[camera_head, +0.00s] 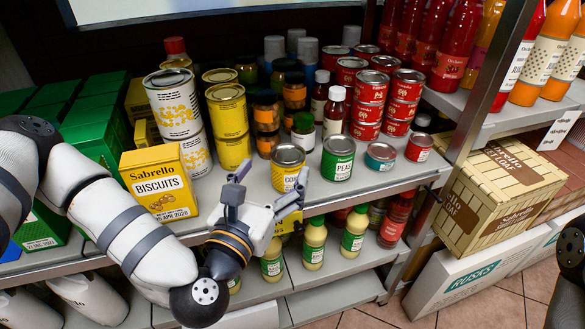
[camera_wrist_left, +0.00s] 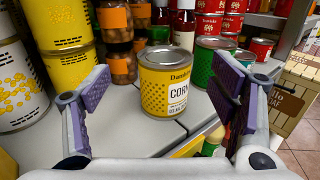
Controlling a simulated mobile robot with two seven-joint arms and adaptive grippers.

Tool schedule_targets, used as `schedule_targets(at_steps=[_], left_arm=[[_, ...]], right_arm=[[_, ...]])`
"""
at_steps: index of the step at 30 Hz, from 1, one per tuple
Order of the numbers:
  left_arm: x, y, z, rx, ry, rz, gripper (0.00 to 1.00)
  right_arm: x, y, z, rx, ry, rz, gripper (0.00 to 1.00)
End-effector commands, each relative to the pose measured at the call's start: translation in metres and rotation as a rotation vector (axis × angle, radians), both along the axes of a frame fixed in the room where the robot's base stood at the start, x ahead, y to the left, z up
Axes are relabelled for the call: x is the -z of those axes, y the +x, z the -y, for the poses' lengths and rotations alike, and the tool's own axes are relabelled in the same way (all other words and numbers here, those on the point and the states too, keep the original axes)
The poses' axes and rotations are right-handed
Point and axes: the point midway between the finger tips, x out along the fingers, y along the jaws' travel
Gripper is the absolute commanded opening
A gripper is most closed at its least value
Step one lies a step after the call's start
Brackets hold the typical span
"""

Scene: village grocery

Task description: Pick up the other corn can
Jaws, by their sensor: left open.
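A yellow corn can (camera_head: 287,168) with a white label stands upright near the front edge of the middle shelf. In the left wrist view the corn can (camera_wrist_left: 164,82) is ahead of my left gripper (camera_wrist_left: 160,90), between the lines of its two spread fingers. The left gripper (camera_head: 271,182) is open and empty, just in front and to the left of the can in the head view. I see no clear contact with the can. My right gripper is not in view.
A green peas can (camera_head: 337,158) stands close to the right of the corn can. Small cans (camera_head: 380,156) stand farther right. Jars (camera_head: 267,115) stand behind, and a yellow biscuits box (camera_head: 159,184) is at left. The shelf's front edge (camera_head: 375,189) runs below.

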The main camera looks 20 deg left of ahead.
Motion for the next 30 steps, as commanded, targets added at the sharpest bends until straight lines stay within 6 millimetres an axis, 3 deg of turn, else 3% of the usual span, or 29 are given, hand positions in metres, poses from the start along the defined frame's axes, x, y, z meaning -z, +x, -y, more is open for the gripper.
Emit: schedule_targets(at_steps=[10,18,26,27,30], left_arm=[[0.003,0.055,0.008,0.002,0.003,-0.003,0.78],[-0.001,0.063,0.008,0.003,0.002,-0.001,0.78],[0.000,0.062,0.008,0.003,0.002,-0.001,0.22],[0.000,0.062,0.008,0.003,0.003,-0.002,0.17],[-0.001,0.063,0.008,0.003,0.002,0.000,0.17]], right_arm=[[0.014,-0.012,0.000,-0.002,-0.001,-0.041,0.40],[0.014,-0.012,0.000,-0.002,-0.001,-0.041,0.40],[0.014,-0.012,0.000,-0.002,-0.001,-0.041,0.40],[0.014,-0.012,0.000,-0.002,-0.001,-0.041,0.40],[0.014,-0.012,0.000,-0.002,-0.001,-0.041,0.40]])
